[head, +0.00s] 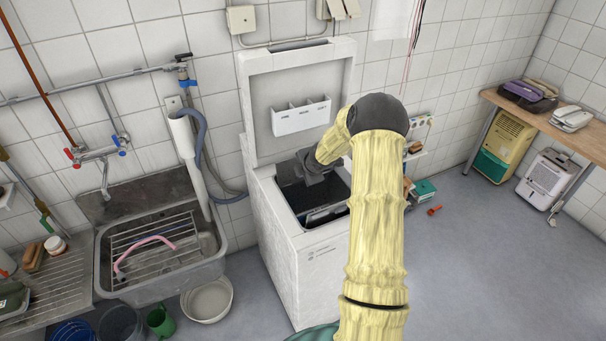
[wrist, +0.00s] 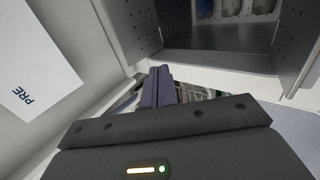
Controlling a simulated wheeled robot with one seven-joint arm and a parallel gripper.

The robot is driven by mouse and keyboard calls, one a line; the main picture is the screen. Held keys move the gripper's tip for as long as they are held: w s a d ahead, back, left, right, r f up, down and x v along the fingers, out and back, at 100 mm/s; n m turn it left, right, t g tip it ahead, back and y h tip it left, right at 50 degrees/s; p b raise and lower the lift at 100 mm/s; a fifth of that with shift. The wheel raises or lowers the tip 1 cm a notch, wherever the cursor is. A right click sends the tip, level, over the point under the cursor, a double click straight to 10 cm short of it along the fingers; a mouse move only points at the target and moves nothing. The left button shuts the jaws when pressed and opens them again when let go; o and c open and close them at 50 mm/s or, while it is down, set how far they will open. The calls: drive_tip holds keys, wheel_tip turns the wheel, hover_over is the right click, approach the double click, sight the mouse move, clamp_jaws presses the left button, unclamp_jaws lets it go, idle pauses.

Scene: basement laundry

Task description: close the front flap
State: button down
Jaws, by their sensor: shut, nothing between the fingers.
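The top-loading washing machine (head: 300,260) stands with its lid (head: 262,95) raised against the wall. In the wrist view, dotted grey metal panels stand up on both sides of the opening. The panel on the right (wrist: 297,50), away from the lid side, appears to be the front flap, standing open. The other panel (wrist: 130,25) is on the lid side. My gripper (wrist: 155,85) is shut and empty, pointing between the two panels. In the head view my gripper (head: 314,178) is at the machine's opening, and my arm hides its right side. I cannot tell whether the fingers touch a panel.
A white detergent dispenser (head: 301,116) hangs on the lid, close to my gripper; its PRE label shows in the wrist view (wrist: 35,65). A steel sink (head: 165,285) stands left of the machine. A wooden table (head: 550,125) is at far right. The floor between is mostly clear.

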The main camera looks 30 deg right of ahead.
drive_tip(key=s+a+r+m+g+h, duration=0.1)
drive_tip(key=s+a+r+m+g, duration=0.1)
drive_tip(key=s+a+r+m, duration=0.7)
drive_tip(key=s+a+r+m+g, duration=0.1)
drive_tip(key=s+a+m, duration=0.2)
drive_tip(key=s, duration=0.5)
drive_tip(key=s+a+r+m+g, duration=0.1)
drive_tip(key=s+a+r+m, duration=0.1)
drive_tip(key=s, duration=0.6)
drive_tip(key=s+a+r+m+y, duration=0.1)
drive_tip(key=s+a+m, duration=0.3)
drive_tip(key=s+a, duration=0.2)
drive_tip(key=shift+s+r+g, duration=0.25)
drive_tip(key=shift+s+g, duration=0.15)
drive_tip(key=shift+s, duration=0.5)
drive_tip(key=c, duration=2.1)
unclamp_jaws()
drive_tip(key=o, duration=0.7)
drive_tip(key=shift+c, duration=0.2)
drive_tip(key=shift+d, duration=0.1)
